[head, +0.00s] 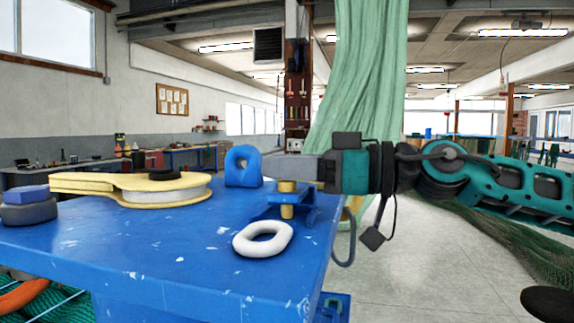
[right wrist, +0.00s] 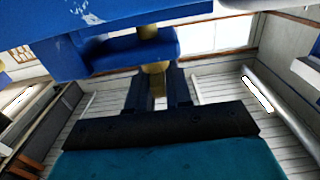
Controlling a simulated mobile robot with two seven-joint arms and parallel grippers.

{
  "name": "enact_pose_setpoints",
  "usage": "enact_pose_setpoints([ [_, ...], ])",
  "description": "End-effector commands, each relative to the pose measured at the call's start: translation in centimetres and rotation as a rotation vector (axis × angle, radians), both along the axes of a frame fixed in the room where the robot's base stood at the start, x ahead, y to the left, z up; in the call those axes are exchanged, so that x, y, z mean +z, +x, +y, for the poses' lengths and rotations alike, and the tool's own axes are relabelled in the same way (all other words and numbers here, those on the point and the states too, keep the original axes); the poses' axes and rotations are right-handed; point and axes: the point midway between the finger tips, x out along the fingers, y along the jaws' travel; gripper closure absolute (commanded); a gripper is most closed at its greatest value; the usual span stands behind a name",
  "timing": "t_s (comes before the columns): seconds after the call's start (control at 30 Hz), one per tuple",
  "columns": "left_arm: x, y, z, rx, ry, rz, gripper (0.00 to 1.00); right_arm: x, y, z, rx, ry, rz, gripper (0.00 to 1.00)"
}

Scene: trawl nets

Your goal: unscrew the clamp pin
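The brass clamp pin (head: 287,211) stands upright through a blue clamp bracket (head: 303,206) at the right edge of the blue table. My right gripper (head: 282,166) comes in level from the right, with its fingers at the pin's top end. In the right wrist view, the dark fingers (right wrist: 159,88) lie close on both sides of the brass pin (right wrist: 155,68), with brass in the narrow gap, so it looks shut on the pin. The near finger hides the pin's top in the head view. My left gripper is not in view.
The blue table (head: 150,260) carries a white oval ring (head: 262,239), a blue eye lug (head: 242,166), a yellow block with sheave (head: 130,188) and a stacked blue and dark piece (head: 28,206). Green net (head: 360,70) hangs behind. The table's front middle is clear.

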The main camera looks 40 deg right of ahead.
Motion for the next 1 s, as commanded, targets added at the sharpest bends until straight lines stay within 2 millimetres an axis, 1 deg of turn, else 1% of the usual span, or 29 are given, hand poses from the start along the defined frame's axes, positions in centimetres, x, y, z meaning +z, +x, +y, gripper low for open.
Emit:
enact_pose_setpoints([
  [0.03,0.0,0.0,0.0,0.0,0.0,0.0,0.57,0.0,0.0,0.0,0.0,0.0,0.0,0.86],
  [0.17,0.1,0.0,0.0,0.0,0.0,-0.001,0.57,0.0,0.0,0.0,0.0,0.0,0.0,0.98],
  [0.2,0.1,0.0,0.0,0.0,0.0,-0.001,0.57,0.0,0.0,0.0,0.0,0.0,0.0,1.0],
  [0.47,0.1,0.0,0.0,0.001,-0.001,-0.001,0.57,0.0,0.0,0.0,0.005,0.0,0.0,1.0],
  [0.67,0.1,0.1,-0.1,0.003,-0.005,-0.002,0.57,0.1,0.0,0.0,0.053,0.003,-0.001,1.0],
  [0.87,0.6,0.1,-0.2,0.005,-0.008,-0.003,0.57,0.2,0.1,-0.1,0.174,0.005,0.002,1.0],
  [1.0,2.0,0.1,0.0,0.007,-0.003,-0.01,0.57,0.6,0.1,-0.1,0.294,0.008,0.004,1.0],
])
